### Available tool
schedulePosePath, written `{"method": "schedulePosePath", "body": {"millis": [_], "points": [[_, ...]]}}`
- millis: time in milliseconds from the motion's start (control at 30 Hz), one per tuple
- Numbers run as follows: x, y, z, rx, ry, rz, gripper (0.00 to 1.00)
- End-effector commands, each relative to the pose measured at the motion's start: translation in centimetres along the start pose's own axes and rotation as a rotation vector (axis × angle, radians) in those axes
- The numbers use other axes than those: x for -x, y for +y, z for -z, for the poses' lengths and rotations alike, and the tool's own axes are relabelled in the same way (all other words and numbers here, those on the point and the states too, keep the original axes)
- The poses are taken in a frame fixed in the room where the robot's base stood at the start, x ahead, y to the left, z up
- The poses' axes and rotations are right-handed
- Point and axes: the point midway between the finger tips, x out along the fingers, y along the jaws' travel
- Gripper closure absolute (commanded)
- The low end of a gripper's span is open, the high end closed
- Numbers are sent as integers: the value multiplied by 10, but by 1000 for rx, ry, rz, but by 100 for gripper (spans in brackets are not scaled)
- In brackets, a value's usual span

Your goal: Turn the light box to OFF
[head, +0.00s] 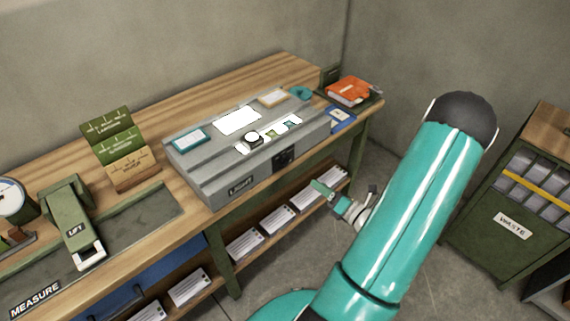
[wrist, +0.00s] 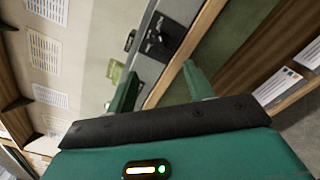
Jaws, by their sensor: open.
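The light box (head: 210,181) is a grey case on the wooden bench, with a bright panel and small lit pieces on top. A black switch plate (head: 284,158) is on its front face, right of the LIGHT label. In the wrist view the switch plate (wrist: 160,40) carries a dark knob (wrist: 154,41); its setting is too small to read. My gripper (head: 345,194) is in front of the bench, below and right of the switch. In the wrist view my gripper (wrist: 160,74) is open and empty, its fingers apart, with the switch plate beyond the gap. No contact with the switch shows.
The bench shelf (head: 262,228) below holds several paper stacks, close to my gripper. An orange book (head: 349,91) lies at the bench's right end. A green LIFT device (head: 72,218) stands at left. A WASTE cabinet (head: 500,205) stands at right, with open floor between.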

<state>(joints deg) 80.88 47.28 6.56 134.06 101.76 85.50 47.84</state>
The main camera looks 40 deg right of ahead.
Motion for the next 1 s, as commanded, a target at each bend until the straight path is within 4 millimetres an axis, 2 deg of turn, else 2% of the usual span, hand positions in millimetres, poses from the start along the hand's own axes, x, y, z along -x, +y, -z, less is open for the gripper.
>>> {"method": "schedulePosePath", "body": {"millis": [133,267,700,833,1000], "points": [[-7,-2,-2,-2,-7,3,48],[-26,-2,-2,-2,-8,4,48],[-112,-1,-2,-1,-5,1,48],[-128,-2,-2,-1,-4,2,48],[-136,-2,-2,-2,-5,3,48]]}}
